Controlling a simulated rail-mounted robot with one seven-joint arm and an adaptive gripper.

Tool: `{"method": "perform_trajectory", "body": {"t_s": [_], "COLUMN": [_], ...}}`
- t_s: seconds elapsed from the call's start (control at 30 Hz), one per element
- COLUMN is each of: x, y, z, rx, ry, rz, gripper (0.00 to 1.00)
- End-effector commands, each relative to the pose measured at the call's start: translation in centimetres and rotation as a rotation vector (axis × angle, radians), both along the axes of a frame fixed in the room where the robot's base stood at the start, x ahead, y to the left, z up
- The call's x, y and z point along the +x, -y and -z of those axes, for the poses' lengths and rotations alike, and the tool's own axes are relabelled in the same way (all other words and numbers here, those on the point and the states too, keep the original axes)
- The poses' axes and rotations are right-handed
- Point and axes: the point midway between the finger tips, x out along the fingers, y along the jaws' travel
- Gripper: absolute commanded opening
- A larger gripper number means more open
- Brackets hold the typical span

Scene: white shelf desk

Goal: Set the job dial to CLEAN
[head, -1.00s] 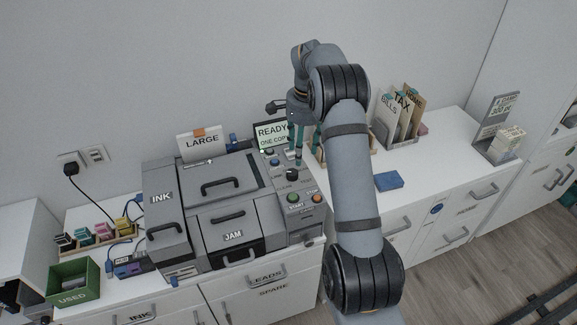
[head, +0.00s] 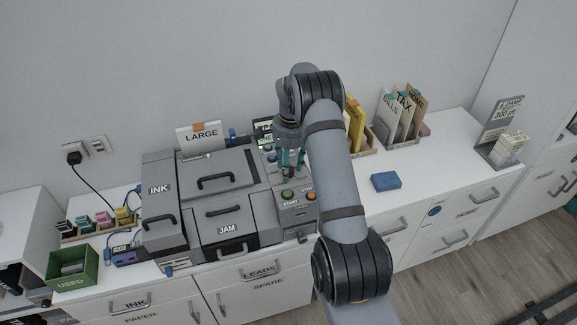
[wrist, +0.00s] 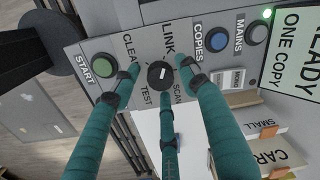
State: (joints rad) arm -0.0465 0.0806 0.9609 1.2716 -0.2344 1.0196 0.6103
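The job dial (wrist: 160,75) is a round black knob with a short white mark on the printer's grey control panel. CLEAN and LINK are printed above it in the wrist view, SCAN to its lower right and TEST to its lower left. I cannot tell for certain which label the white mark points at. My gripper (wrist: 160,79) has three teal fingers spread around the dial, with gaps seen between fingertips and knob. In the head view my gripper (head: 290,165) is low over the panel and hides the dial.
The green START button (wrist: 103,65) is left of the fingers, and the blue COPIES button (wrist: 217,40) is to their right. The orange STOP button (head: 308,196) is near my gripper. The screen (wrist: 298,45) reads READY, ONE COPY. A blue box (head: 385,181) lies on the desk.

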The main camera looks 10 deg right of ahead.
Motion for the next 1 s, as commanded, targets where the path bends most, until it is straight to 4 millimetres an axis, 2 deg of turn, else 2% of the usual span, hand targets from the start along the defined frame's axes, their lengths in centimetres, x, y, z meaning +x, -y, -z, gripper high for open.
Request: {"method": "perform_trajectory", "body": {"t_s": [0.67, 1.0], "x": [0.03, 0.08], "y": [0.01, 0.03], "z": [-0.05, -0.01], "rx": [-0.001, 0.000], "ry": [0.001, 0.003], "rz": [-0.001, -0.055], "gripper": [0.02, 0.02]}}
